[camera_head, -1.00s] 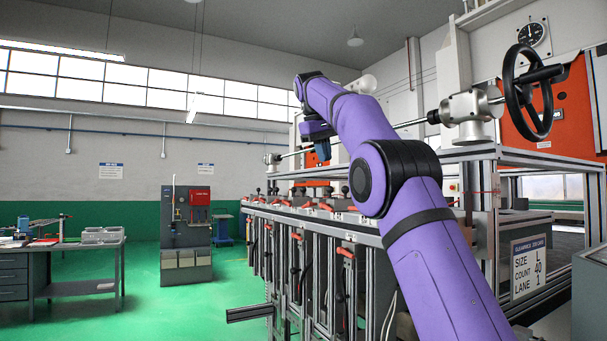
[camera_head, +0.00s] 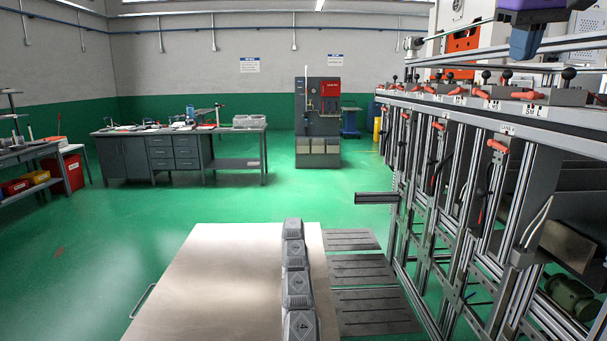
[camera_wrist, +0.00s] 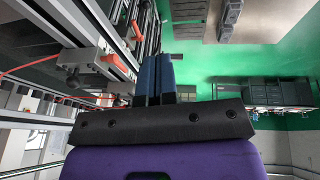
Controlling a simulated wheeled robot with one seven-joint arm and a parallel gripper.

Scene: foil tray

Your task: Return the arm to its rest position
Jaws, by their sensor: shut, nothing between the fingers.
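My gripper (camera_head: 525,42) shows at the top right edge of the head view, with blue fingers below a purple wrist part. The rest of my arm is outside that view. In the wrist view, my gripper (camera_wrist: 156,62) has its two blue fingers side by side, shut and empty. The gripper is high, near the machine's top rails. A row of grey foil trays (camera_head: 296,290) lies along the right side of a flat metal tabletop (camera_head: 215,275), well apart from the gripper.
The machine frame (camera_head: 470,165) with red-handled clamps (camera_head: 500,95) fills the right side, close to my gripper. Slotted plates (camera_head: 365,270) lie beside the tabletop. A workbench (camera_head: 185,150) and a grey cabinet machine (camera_head: 318,120) stand farther back. Green floor between is clear.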

